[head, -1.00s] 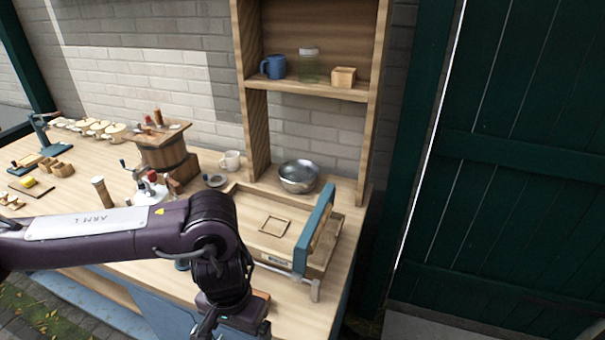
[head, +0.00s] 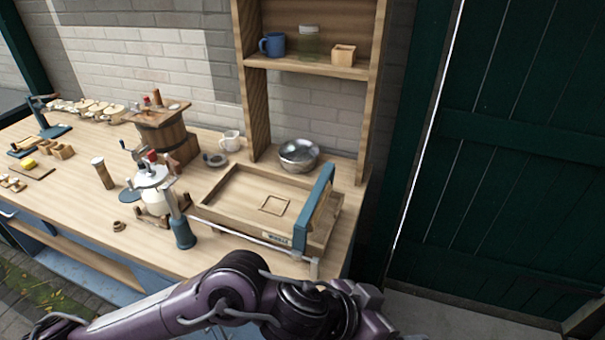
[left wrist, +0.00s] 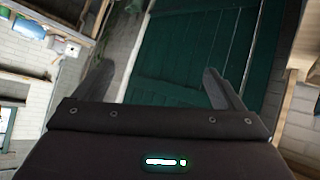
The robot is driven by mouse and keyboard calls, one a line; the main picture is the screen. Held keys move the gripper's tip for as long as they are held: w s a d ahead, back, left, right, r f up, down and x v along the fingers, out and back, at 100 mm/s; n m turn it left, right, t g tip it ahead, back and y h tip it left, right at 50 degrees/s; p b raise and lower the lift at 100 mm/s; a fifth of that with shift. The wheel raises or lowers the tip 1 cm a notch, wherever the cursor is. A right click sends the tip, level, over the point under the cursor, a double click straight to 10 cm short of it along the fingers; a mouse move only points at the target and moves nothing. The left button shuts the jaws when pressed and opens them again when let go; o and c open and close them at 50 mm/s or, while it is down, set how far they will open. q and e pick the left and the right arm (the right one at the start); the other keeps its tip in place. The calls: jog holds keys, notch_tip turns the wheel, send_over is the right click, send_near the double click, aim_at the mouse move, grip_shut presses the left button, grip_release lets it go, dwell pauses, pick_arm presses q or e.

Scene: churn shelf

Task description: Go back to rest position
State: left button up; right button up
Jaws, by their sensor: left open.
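My left gripper (left wrist: 158,88) shows in the left wrist view with its two fingers spread apart and nothing between them. Behind the fingers is a dark green plank door. In the head view my left arm crosses the bottom of the picture, in front of the workbench (head: 150,245), and its gripper is not clearly seen there. My right gripper is in neither view.
A wooden tray (head: 222,208) with a blue-handled frame lies on the bench's right part. A metal bowl (head: 299,157), a white mug (head: 230,141), a churn-like device (head: 158,190) and a wooden bucket (head: 165,140) stand nearby. A shelf (head: 308,66) rises behind. The green door (head: 510,190) is at right.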

pick_arm(q)
notch_tip(320, 180, up, 4)
jog(key=w+n+t, duration=0.2)
jog(key=w+t, duration=0.1)
jog(key=w+a+f+n+t+y, duration=0.25)
jog(key=w+a+n, duration=0.2)
jog(key=a, duration=0.65)
jog(key=s+a+f+n+g+y, duration=0.1)
jog(key=s+a+f+g+y, duration=0.2)
jog(key=a, duration=0.4)
jog(key=s+a+f+n+g+y, duration=0.1)
jog(key=s+a+f+y, duration=0.1)
jog(key=s+a+f, duration=0.35)
jog(key=s+a+f+n+g+y, duration=0.15)
jog(key=a+f, duration=0.25)
jog(key=a, duration=0.5)
jog(key=s+f+m+g+y+b, duration=0.1)
jog(key=s+f, duration=0.2)
jog(key=f, duration=3.1)
jog(key=s+a+f, duration=0.2)
jog(key=s+f, duration=0.6)
jog(key=s, duration=0.1)
jog(key=s+a+f+g+b, duration=0.1)
jog(key=s+a+f, duration=0.1)
jog(key=s+f, duration=0.7)
jog(key=shift+s+g, duration=0.3)
jog(key=shift+s, duration=0.2)
